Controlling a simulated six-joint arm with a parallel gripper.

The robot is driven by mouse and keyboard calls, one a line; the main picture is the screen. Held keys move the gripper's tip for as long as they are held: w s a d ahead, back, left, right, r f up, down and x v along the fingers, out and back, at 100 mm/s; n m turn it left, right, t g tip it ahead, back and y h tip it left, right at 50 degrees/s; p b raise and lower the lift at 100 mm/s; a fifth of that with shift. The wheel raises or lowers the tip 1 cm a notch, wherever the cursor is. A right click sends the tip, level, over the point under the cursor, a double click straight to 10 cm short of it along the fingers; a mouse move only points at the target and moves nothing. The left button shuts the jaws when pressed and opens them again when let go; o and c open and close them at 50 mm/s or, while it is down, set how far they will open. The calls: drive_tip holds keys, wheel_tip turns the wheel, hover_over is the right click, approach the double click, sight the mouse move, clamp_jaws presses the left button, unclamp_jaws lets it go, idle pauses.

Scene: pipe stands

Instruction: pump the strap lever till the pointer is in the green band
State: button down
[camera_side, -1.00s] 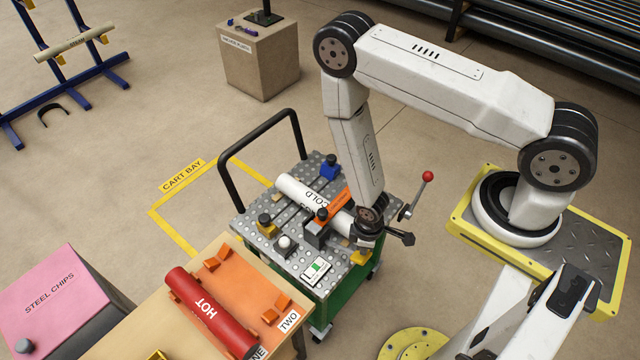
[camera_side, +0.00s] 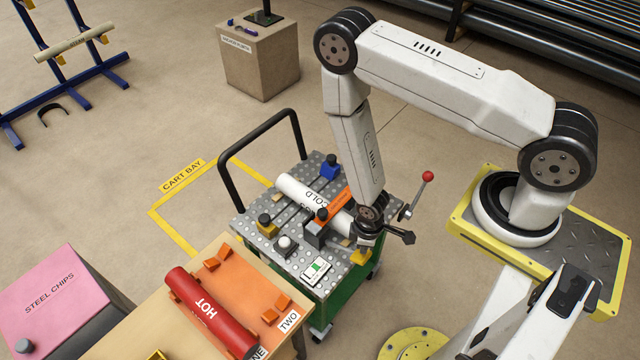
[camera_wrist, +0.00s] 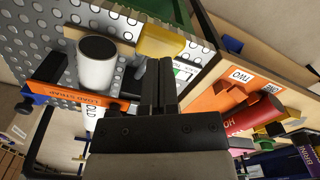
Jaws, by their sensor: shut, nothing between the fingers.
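The white COLD pipe (camera_side: 311,200) lies on the perforated cart top with the orange load strap (camera_side: 334,205) across it. In the wrist view the pipe's open end (camera_wrist: 97,62) and strap (camera_wrist: 75,95) are at the left. A red-knobbed lever (camera_side: 427,177) stands up at the cart's right edge. The gauge card (camera_side: 316,270) shows a green patch; its pointer is too small to read. My gripper (camera_wrist: 159,65) is shut and empty, its fingers together beside a yellow block (camera_wrist: 162,40), with the gauge card partly hidden behind them. It is apart from the red-knobbed lever.
A wooden table with an orange cradle (camera_side: 262,283) and red HOT pipe (camera_side: 211,313) stands in front-left of the cart. A pink STEEL CHIPS bin (camera_side: 50,300) is at left. The cart's black handle (camera_side: 223,180) rises at the back.

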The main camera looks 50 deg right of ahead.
sight(361, 258)
drive_tip(key=shift+f, duration=0.15)
drive_tip(key=shift+w+f, duration=0.1)
drive_tip(key=shift+f, duration=3.35)
drive_tip(key=shift+r, duration=3.7)
drive_tip(key=shift+f, duration=0.15)
drive_tip(key=shift+f, duration=3.5)
drive_tip(key=shift+r, duration=3.65)
